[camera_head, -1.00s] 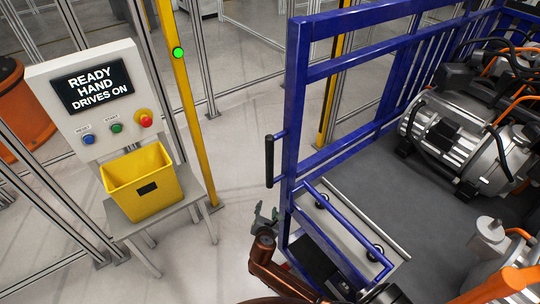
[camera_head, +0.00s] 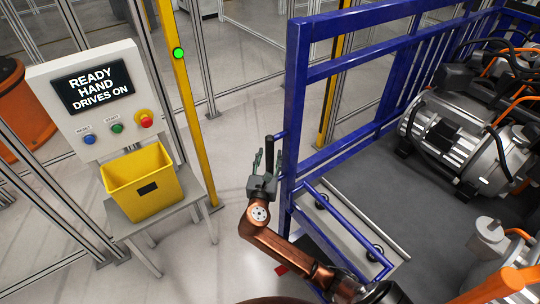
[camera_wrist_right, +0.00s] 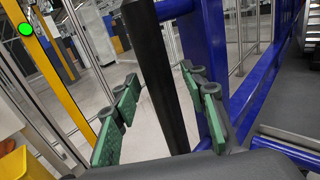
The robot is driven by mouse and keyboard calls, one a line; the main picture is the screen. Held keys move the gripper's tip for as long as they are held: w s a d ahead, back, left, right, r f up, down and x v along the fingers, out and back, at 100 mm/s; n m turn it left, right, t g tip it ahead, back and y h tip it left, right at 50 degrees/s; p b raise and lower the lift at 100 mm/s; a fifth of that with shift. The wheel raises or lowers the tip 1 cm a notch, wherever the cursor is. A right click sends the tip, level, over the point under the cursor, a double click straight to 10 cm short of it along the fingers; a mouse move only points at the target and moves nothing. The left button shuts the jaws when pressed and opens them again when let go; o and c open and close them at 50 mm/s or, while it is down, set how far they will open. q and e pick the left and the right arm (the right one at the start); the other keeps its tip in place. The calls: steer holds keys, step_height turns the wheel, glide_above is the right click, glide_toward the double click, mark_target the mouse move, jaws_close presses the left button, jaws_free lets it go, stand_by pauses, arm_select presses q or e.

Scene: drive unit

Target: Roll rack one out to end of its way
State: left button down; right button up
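The blue rack (camera_head: 298,100) stands at the centre of the head view, loaded with drive units. A black upright handle (camera_head: 270,148) sits on its near left post. My right gripper (camera_head: 267,163) is at this handle and partly covers it. In the right wrist view the green-padded fingers (camera_wrist_right: 160,105) are spread apart. The dark handle (camera_wrist_right: 156,70) passes between them, with a gap visible on both sides. The blue post (camera_wrist_right: 207,50) is just right of it. My left gripper is not in view.
A control panel (camera_head: 93,90) reads "READY HAND DRIVES ON". A yellow bin (camera_head: 145,180) stands on a small table below it. A yellow post (camera_head: 180,100) with a green lamp stands beside them. Clear floor (camera_head: 232,190) lies between post and rack.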

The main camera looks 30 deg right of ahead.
steer(key=shift+w+d, duration=0.25)
steer(key=shift+w, duration=0.05)
steer(key=shift+c, duration=0.5)
jaws_close()
